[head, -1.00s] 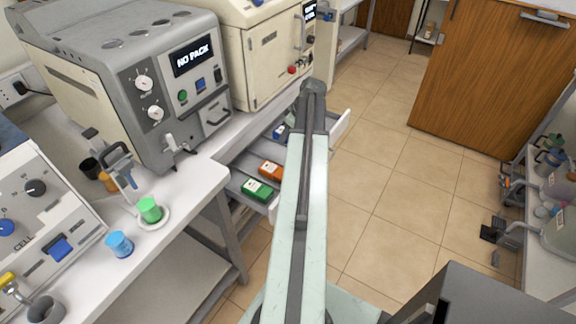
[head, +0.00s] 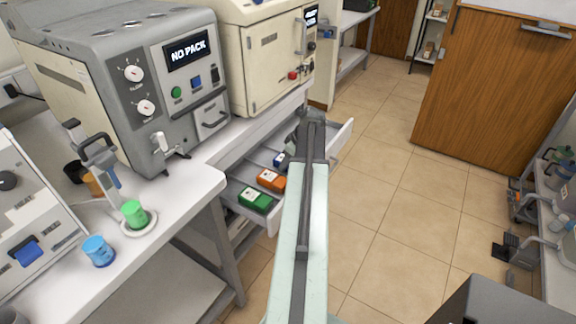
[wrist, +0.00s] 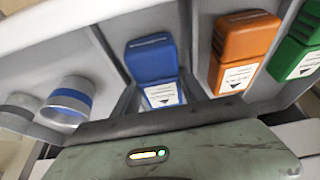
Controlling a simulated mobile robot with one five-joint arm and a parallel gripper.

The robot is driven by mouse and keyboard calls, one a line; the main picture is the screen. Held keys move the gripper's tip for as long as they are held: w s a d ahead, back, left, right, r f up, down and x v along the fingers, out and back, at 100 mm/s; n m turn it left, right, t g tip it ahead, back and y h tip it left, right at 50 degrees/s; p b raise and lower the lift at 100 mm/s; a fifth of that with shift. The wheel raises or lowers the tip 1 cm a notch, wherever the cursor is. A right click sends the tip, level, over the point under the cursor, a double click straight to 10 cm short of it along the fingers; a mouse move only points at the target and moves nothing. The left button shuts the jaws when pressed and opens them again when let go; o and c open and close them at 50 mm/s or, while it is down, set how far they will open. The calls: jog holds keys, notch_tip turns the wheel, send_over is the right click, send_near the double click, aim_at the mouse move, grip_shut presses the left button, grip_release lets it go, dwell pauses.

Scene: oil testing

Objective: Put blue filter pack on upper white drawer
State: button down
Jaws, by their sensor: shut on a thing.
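The blue filter pack (head: 281,159) is in the open white drawer, in line with an orange pack. In the wrist view, the blue pack (wrist: 152,62) sits between drawer dividers, its white label toward my gripper body. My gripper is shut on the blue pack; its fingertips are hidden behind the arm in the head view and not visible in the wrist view. The upper white drawer (head: 243,182) stands pulled out beneath the counter, and its pale wall (wrist: 60,40) crosses the upper left of the wrist view.
The orange pack (head: 271,180) and green pack (head: 256,200) lie in neighbouring drawer compartments. A blue-banded cup (wrist: 68,103) is on the other side of the blue pack. The grey tester (head: 160,90) and cups crowd the counter at left. The tiled floor (head: 385,170) at right is clear.

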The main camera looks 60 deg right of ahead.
jog(key=shift+f, duration=0.15)
jog(key=c, duration=0.9)
grip_release()
jog(key=shift+r, duration=0.4)
jog(key=p+v, duration=1.1)
jog(key=shift+s+r, duration=0.25)
jog(key=shift+s, duration=0.05)
